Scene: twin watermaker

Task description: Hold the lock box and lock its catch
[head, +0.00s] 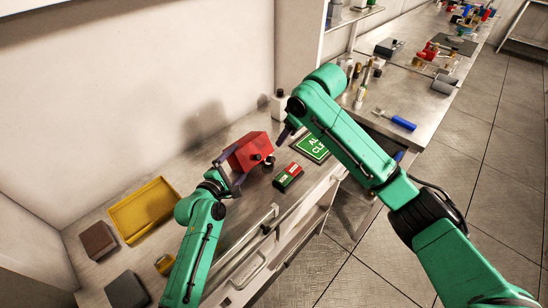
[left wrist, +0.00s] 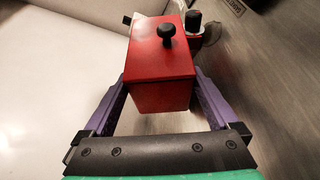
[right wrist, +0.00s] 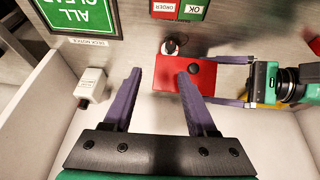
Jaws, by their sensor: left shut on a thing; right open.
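The red lock box (head: 249,150) is held above the steel worktop, tilted in the head view. My left gripper (left wrist: 160,88) is shut on it, with one purple finger on each side. A black knob (left wrist: 166,32) stands on the face towards the left wrist camera. A second black knob (left wrist: 193,18) shows beyond the box's edge; I cannot tell the catch's state. My right gripper (right wrist: 160,73) is open and empty. In the right wrist view its right fingertip overlaps the box (right wrist: 206,75); I cannot tell whether they touch.
A green "all clear" sign (head: 312,148) and a red-green block (head: 288,177) lie near the front edge. A yellow tray (head: 145,208), a brown block (head: 98,240) and a grey block (head: 127,290) are at left.

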